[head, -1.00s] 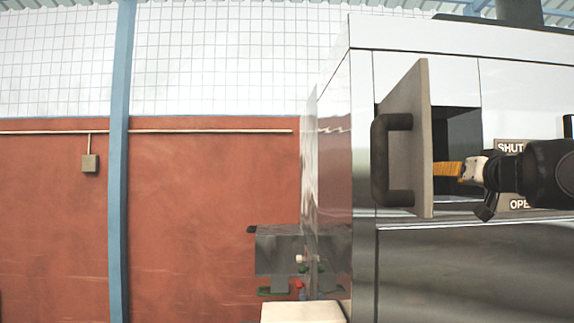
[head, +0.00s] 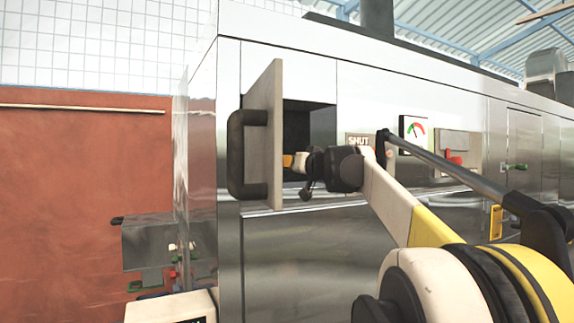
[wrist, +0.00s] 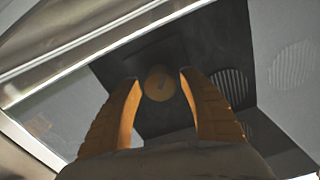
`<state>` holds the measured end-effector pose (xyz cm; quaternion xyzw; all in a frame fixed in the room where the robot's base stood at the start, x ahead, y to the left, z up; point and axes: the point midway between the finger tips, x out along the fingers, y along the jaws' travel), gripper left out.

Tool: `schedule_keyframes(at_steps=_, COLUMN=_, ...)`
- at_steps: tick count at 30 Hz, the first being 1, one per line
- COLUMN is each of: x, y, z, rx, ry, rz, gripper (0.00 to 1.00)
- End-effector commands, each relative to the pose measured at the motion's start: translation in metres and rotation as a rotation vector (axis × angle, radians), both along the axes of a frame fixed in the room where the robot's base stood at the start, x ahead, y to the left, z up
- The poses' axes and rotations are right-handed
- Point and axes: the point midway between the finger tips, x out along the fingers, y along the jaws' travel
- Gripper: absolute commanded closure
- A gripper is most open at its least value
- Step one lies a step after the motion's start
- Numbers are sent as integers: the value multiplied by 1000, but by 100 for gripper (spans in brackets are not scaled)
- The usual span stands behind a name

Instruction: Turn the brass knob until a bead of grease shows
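The brass knob (wrist: 159,84) is a small round yellowish disc with a slot-like mark, on a dark surface inside the recess. It lies between the two fingertips of my gripper (wrist: 158,79) in the wrist view. The orange fingers stand apart with a gap on each side of the knob; whether they are level with it in depth I cannot tell. In the head view my gripper (head: 287,161) is at the opening behind the open hatch door (head: 263,130), which hides the fingertips and knob. No grease bead is visible.
The grey door with its black handle (head: 236,155) stands open just left of my gripper. A SHUT sign (head: 358,141), a dial gauge (head: 413,131) and a red switch (head: 454,160) are right on the steel cabinet. Vent slots (wrist: 228,88) show inside the recess.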

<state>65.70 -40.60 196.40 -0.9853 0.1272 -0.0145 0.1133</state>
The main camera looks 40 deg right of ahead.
Motion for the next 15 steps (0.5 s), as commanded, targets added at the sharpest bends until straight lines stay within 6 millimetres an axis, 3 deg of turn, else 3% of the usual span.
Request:
schedule_keyframes(at_steps=1, x=0, y=0, z=0, rx=0, ry=0, rz=0, gripper=68)
schedule_keyframes(at_steps=4, x=0, y=0, z=0, rx=0, ry=0, rz=0, gripper=96)
schedule_keyframes(at_steps=15, x=0, y=0, z=1, rx=44, ry=-10, rz=0, gripper=96)
